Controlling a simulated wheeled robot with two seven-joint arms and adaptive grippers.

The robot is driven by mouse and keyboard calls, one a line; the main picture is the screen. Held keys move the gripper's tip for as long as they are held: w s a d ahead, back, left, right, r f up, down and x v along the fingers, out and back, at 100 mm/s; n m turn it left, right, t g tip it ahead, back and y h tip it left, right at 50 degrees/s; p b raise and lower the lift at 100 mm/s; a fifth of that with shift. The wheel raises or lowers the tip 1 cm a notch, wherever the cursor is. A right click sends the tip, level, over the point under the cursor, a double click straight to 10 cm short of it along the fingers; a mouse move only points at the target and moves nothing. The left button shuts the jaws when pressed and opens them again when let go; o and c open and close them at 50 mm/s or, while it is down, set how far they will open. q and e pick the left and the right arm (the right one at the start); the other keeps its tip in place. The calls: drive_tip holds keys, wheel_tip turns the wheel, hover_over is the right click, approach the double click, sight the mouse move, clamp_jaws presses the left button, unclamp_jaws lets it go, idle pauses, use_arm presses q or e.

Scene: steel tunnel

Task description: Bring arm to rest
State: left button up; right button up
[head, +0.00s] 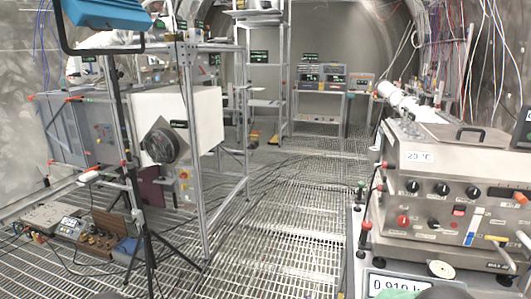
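The task names no other object. What my grippers hold, if anything, is hidden from this view.
A steel instrument box (450,185) with knobs stands on a bench at the right, a white tubular object (404,102) behind it. A black tripod (148,240), a metal frame (190,130) and a white box (205,112) fill the left. The grated floor (285,215) between has cables across it.

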drive_tip(key=s+a+f+n+g+y+p, duration=0.15)
drive_tip(key=s+f+n+g, duration=0.35)
drive_tip(key=s+f, duration=0.75)
drive_tip(key=s+a+f+n+g, duration=0.1)
drive_tip(key=s+n, duration=0.1)
drive_tip(key=s, duration=0.5)
drive_tip(key=s+a+f+n+g+y+p, duration=0.1)
drive_tip(key=s+n+g, duration=0.1)
drive_tip(key=s, duration=0.5)
drive_tip(key=s+a+f+n+g+y, duration=0.1)
drive_tip(key=s+n, duration=0.2)
drive_tip(key=s, duration=0.4)
drive_tip(key=shift+a+f+p, duration=0.3)
drive_tip(key=shift+a+f, duration=0.1)
drive_tip(key=shift+d, duration=0.1)
